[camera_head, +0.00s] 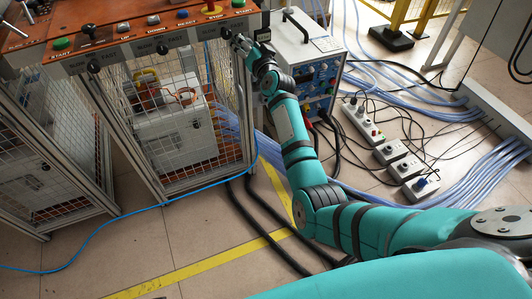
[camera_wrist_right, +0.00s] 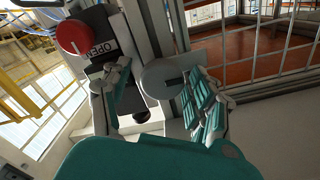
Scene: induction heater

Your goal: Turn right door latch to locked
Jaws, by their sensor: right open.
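In the right wrist view a round grey latch disc (camera_wrist_right: 158,76) with a short dark slot sits on the door-side frame post. My right gripper (camera_wrist_right: 155,84) is open, with one finger on each side of the disc. I cannot tell whether either finger touches it. In the head view my right gripper (camera_head: 242,44) is at the upper right corner of the mesh-fronted cabinet (camera_head: 140,77), and it hides the latch there. The mesh door looks closed. The latch's locked or unlocked mark is not readable. My left gripper is not in view.
A grey power unit (camera_head: 297,35) stands right of the cabinet. Socket boxes (camera_head: 390,151), hoses and cables cover the floor at right. A blue cable (camera_head: 120,214) crosses the floor in front.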

